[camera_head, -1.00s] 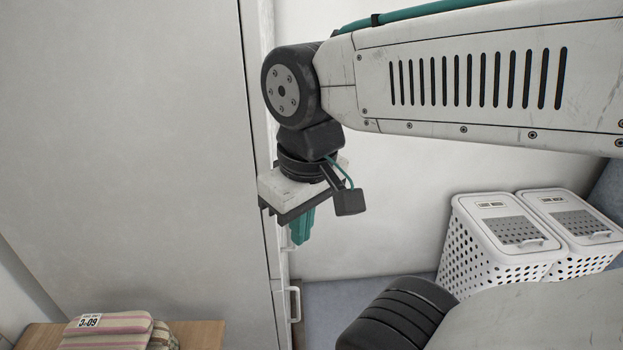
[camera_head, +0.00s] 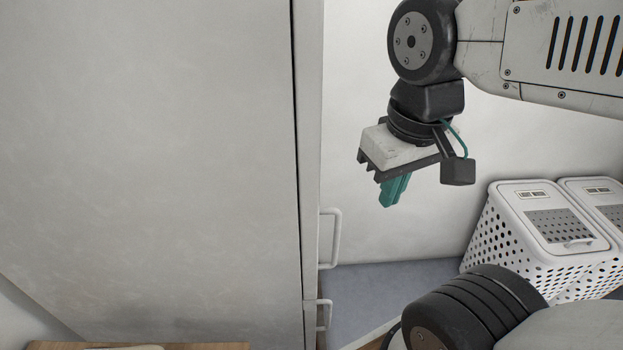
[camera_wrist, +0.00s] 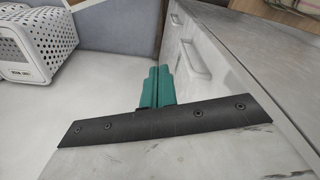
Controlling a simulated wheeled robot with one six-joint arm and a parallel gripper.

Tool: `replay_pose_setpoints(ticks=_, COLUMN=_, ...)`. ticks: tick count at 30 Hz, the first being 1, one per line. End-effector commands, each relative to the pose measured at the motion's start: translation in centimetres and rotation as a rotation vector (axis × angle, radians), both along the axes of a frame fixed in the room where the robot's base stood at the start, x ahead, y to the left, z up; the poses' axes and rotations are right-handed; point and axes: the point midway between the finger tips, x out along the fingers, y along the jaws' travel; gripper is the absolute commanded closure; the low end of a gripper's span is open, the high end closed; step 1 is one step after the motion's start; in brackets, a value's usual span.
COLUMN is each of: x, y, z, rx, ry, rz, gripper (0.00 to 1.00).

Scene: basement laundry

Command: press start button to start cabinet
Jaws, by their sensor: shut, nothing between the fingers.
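A tall pale grey panel, seemingly the cabinet's side (camera_head: 150,150), fills the left of the head view. White bar handles (camera_head: 334,238) stand out from its right edge. In the wrist view a grey front with handles (camera_wrist: 194,62) runs along the right; I cannot tell if it is the same unit. No start button can be made out in either view. My gripper (camera_head: 391,203) has its teal fingers together, empty, pointing down in free air to the right of the panel's edge. The fingers also show in the wrist view (camera_wrist: 160,72), apart from the handles.
White perforated laundry baskets (camera_head: 540,235) stand at the right by the wall; one shows in the wrist view (camera_wrist: 35,45). A wooden surface (camera_head: 70,346) is at the bottom left. Blue-grey floor (camera_head: 375,290) between panel and baskets is clear.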

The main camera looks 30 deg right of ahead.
Motion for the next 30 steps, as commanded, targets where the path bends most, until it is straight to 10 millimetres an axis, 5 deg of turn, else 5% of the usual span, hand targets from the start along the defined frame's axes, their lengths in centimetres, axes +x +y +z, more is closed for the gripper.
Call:
replay_pose_setpoints(ticks=14, x=5.3, y=-0.6, z=-7.0, rx=0.292, ry=0.376, rz=-0.322, gripper=1.00)
replay_pose_setpoints(ticks=23, x=12.6, y=-0.1, z=-12.6, rx=0.716, ry=0.543, rz=-0.673, gripper=1.00)
replay_pose_setpoints(ticks=30, x=19.5, y=-2.0, z=-17.6, rx=1.051, ry=0.559, rz=-0.991, gripper=1.00)
